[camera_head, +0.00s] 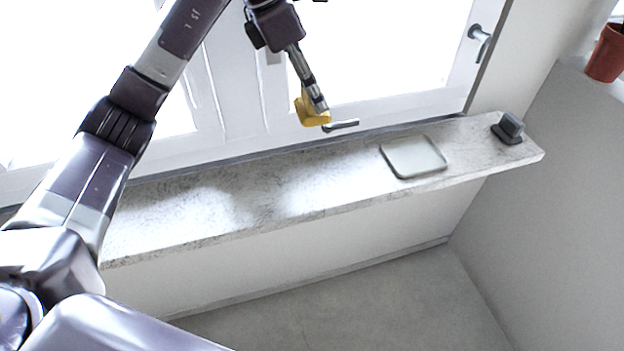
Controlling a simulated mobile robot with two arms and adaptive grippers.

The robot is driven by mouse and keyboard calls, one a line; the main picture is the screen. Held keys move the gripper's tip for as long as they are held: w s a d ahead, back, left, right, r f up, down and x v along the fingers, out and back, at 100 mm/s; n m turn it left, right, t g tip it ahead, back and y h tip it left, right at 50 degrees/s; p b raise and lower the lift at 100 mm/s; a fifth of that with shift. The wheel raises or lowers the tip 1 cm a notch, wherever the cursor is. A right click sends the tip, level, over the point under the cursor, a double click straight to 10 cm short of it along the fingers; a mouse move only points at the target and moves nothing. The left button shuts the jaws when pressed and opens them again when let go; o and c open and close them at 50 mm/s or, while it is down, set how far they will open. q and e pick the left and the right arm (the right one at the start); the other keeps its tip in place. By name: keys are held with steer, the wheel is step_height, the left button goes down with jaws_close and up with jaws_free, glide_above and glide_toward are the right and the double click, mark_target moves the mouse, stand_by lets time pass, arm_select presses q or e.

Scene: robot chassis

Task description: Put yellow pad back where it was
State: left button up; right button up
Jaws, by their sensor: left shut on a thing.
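The yellow pad (307,110) is held in my left gripper (318,105), in front of the window and above the stone sill (250,199). The gripper points down and is shut on the pad, covering part of it. The pad looks clear of the sill. A pale, shallow square tray (414,158) lies on the sill to the right of the pad, and it looks empty. My right gripper is not in view.
A small dark grey object (508,129) stands near the sill's right end. Window handles (341,125) and (480,40) stick out from the frame. A terracotta pot (606,54) stands at the upper right. The sill's left and middle are clear.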

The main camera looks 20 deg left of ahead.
arm_select(q)
steer(key=shift+w+f, duration=0.1)
step_height(320, 180, down, 19)
steer(key=p, duration=0.5)
steer(key=shift+f, duration=0.45)
steer(key=o, duration=1.1)
steer(key=shift+r, duration=0.1)
